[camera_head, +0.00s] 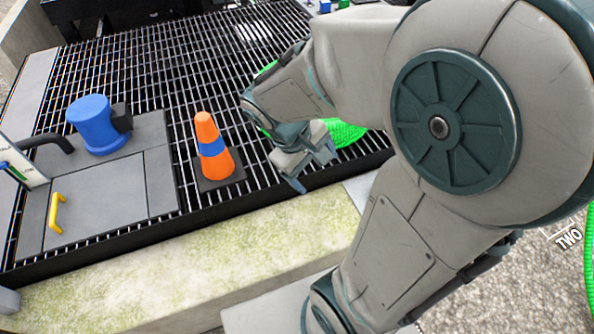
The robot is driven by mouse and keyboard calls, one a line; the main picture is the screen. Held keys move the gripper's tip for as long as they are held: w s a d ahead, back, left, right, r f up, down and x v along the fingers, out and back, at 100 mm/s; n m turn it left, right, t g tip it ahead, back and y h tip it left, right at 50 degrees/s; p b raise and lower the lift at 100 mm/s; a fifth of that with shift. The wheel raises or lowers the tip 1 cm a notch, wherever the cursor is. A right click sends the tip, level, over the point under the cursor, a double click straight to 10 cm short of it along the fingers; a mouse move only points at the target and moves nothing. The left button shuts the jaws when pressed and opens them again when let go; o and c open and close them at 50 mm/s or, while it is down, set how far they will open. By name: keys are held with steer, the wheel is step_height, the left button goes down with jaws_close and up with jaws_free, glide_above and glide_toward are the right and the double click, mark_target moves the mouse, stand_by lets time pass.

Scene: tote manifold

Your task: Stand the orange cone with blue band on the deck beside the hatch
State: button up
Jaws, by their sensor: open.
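The orange cone with a blue band (213,148) stands upright on its dark square base on the black grated deck (165,70). It is just right of the grey hatch plates (105,190), which carry a yellow handle (56,212). My gripper (313,172) is to the right of the cone and apart from it, near the deck's front edge. Its jaws are open and I see nothing held in them. My arm fills the right side of the view and hides part of the deck behind it.
A blue cylinder (95,123) with a dark fitting stands on the grey plates behind the hatch. A green coiled hose (345,133) lies behind my gripper. A mossy concrete ledge (190,262) runs along the front. The grating behind the cone is largely clear.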

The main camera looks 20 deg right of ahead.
steer(key=s+a+r+m+t+y, duration=0.2)
steer(key=s+a+r+m+y, duration=0.1)
steer(key=a+r+m+y, duration=0.1)
steer(key=shift+a+y, duration=0.4)
steer(key=shift+a, duration=0.15)
stand_by(0.9)
